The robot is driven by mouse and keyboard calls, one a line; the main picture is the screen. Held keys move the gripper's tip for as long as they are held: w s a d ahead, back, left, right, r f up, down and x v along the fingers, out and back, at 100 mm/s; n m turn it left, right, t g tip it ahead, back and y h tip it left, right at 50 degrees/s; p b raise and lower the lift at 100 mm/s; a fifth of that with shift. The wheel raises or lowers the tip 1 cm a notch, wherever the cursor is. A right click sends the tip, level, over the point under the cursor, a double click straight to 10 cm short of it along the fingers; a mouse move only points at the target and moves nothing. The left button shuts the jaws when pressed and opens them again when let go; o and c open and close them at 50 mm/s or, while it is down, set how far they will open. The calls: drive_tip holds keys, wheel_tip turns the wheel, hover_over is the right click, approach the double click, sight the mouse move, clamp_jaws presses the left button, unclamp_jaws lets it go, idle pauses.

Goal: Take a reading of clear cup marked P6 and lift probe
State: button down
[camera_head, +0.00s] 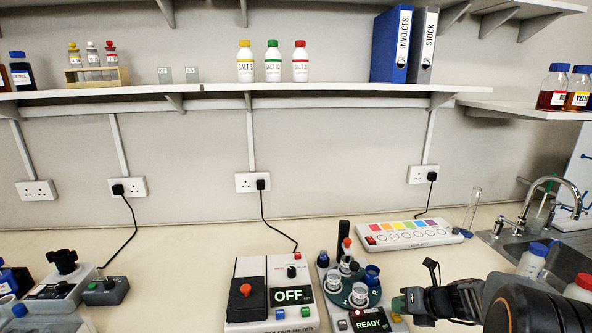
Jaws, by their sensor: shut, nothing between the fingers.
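A small instrument with a lit READY display (370,321) stands at the front, right of centre. On it is a dark green turntable (374,296) with several small cups, among them two pale cups (360,294) and a blue one (371,275). The marking P6 is too small to make out on any cup. A black upright post (343,233) with a red-topped part (347,243) stands behind the turntable; I cannot tell whether this is the probe. My gripper (402,303) reaches in from the right, shut and empty, close to the instrument's right side. It hides part of that side.
A meter reading OFF (293,296) stands just left of the instrument. A white strip with coloured squares (408,234) lies behind. Bottles (532,260) and a sink (520,240) are at right. More devices (62,285) stand at left. Bench between is clear.

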drive_tip(key=shift+f, duration=0.4)
drive_tip(key=shift+r, duration=0.2)
idle(0.3)
drive_tip(key=shift+r+p, duration=0.75)
drive_tip(key=shift+p, duration=0.25)
wheel_tip(320, 180, up, 6)
drive_tip(key=p, duration=0.6)
